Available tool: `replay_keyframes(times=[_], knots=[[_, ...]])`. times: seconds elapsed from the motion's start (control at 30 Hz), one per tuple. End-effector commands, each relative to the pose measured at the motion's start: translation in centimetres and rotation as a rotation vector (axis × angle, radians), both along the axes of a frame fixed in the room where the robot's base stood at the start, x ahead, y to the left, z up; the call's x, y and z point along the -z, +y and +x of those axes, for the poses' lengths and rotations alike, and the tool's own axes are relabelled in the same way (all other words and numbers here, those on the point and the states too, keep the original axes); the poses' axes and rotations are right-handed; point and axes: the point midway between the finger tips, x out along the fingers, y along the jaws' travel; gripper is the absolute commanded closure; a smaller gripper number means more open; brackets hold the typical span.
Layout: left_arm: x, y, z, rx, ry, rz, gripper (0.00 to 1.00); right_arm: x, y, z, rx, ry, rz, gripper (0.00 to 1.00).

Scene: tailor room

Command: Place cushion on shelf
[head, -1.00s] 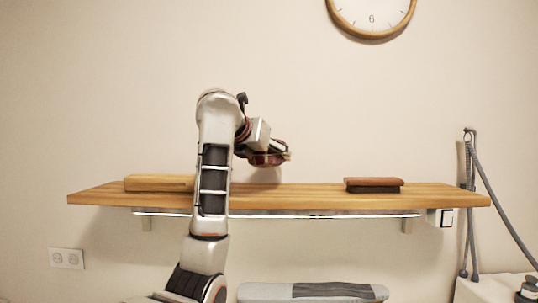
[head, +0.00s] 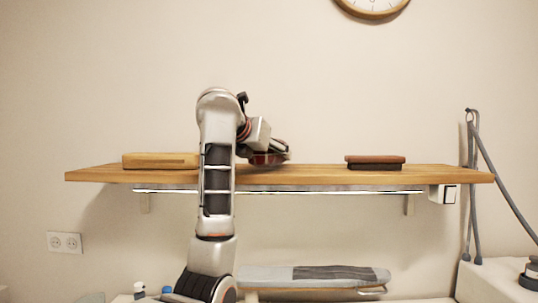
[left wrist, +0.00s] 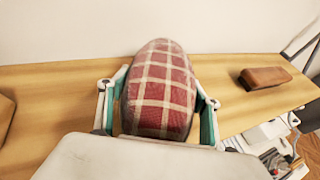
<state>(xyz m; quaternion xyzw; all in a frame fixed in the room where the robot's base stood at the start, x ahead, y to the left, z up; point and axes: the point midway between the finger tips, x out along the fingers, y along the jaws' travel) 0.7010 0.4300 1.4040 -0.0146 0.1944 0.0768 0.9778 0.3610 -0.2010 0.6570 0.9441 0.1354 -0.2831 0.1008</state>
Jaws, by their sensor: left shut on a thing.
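The cushion (left wrist: 162,92) is red with a cream check and rounded. In the left wrist view it sits between the two fingers of my left gripper (left wrist: 158,108), which is shut on it. In the head view the cushion (head: 268,159) shows only as a small dark red patch at the end of my left arm, over the shelf. The shelf (head: 300,175) is a long wooden board on the wall. I cannot tell whether the cushion touches the board. My right gripper is not in view.
A light wooden block (head: 160,160) lies on the shelf at the left. A brown brush-like block (head: 375,161) lies at the right. The board between the cushion and the brown block is bare. An ironing board (head: 315,276) stands below, and a grey hose (head: 472,190) hangs at the right.

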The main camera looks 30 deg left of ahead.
Motion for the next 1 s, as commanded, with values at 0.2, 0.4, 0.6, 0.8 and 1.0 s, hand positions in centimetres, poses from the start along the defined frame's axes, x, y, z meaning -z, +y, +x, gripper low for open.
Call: replay_keyframes(times=[0.2,0.4,0.6,0.8,1.0], knots=[[-0.1,0.0,0.0,0.001,-0.003,-0.001,0.79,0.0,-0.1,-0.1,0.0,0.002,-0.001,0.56],[0.2,0.0,0.0,0.0,-0.003,0.0,0.79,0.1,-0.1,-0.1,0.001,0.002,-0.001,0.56],[0.6,0.0,0.0,0.0,-0.002,-0.001,0.79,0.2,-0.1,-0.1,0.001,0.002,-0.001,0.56],[0.9,0.0,0.0,0.0,-0.002,-0.001,0.79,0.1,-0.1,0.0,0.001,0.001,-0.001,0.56],[1.0,0.0,0.0,0.0,-0.002,-0.001,0.17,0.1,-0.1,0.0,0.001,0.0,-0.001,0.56]])
